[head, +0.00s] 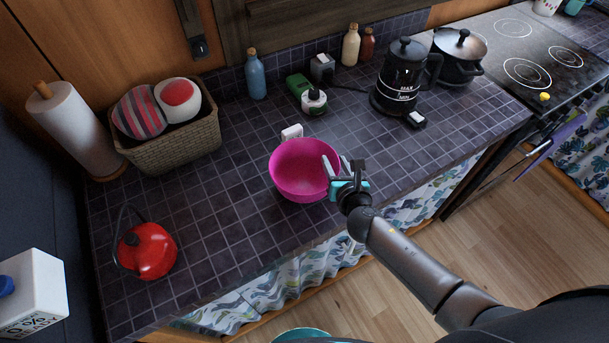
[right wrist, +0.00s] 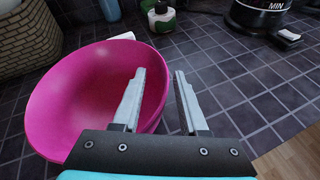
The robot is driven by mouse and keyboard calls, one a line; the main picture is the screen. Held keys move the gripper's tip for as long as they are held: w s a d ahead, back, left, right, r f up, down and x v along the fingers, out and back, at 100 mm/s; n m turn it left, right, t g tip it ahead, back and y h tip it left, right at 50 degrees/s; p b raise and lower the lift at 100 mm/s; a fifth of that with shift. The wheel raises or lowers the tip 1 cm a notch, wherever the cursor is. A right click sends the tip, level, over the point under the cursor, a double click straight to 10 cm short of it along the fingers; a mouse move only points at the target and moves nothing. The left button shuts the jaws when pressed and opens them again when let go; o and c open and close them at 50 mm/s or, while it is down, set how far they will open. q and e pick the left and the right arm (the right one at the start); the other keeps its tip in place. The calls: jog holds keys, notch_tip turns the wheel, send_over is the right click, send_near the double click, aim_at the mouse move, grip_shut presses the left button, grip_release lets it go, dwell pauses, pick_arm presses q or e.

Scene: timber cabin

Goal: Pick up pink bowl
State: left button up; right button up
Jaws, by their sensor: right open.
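The pink bowl (head: 298,178) stands upright and empty on the dark tiled counter, near its front edge in the middle of the head view. My right gripper (head: 338,165) is open at the bowl's right side. In the right wrist view the bowl (right wrist: 75,95) fills the left half. The fingers of my right gripper (right wrist: 158,85) show there with a gap between them. The left finger overlaps the inside of the bowl, and the right finger is outside its right rim. Whether either finger touches the bowl I cannot tell. My left gripper is not in view.
A small white object (head: 291,132) stands just behind the bowl. A red kettle (head: 147,250), a wicker basket (head: 172,145) and a paper towel roll (head: 72,125) are on the left. A black kettle (head: 400,78) stands back right. Counter (head: 225,205) left of the bowl is clear.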

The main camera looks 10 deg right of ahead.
grip_shut()
jog(key=shift+s+f, duration=0.1)
dwell(1.2)
